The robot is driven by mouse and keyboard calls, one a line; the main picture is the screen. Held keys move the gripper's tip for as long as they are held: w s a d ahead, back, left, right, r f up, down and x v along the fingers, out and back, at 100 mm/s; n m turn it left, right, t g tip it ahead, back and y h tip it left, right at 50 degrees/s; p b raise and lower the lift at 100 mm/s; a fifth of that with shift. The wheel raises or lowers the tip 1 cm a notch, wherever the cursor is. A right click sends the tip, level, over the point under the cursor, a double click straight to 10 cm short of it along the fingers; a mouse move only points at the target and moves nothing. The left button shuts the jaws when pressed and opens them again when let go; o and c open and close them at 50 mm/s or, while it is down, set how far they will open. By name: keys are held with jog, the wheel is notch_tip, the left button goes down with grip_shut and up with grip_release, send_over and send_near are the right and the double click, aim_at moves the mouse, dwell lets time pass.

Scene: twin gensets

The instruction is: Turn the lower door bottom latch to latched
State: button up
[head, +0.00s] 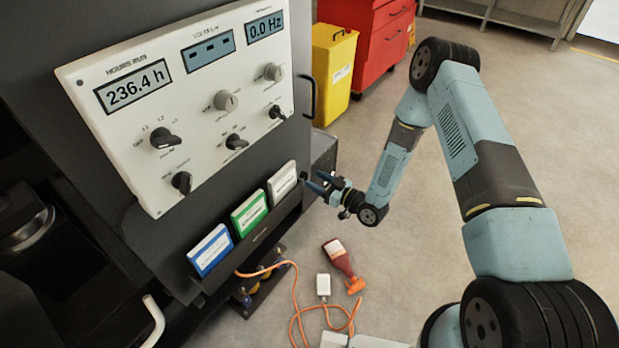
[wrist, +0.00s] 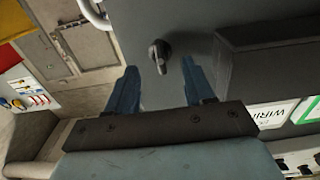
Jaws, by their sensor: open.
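A small black latch knob (wrist: 159,53) sits on a dark grey panel (wrist: 200,20) in the wrist view. Its narrow grip points mostly down in the picture, with a slight tilt. My gripper (wrist: 159,66) is open, with one blue finger on each side of the knob. The fingers appear apart from the knob; the remaining depth is hard to judge. In the head view my gripper (head: 317,183) is beside the right edge of the dark cabinet, right of the white binder. I cannot make out the latch clearly there.
A rack holds blue (head: 210,250), green (head: 249,211) and white (head: 282,183) binders close to my gripper. A control panel (head: 190,110) is above. An orange cable (head: 297,300) and a red bottle (head: 339,258) lie on the floor. Open floor is right of the cabinet.

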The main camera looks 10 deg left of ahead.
jog(key=x, duration=0.3)
jog(key=shift+c, duration=0.4)
jog(key=shift+d, duration=0.1)
grip_shut()
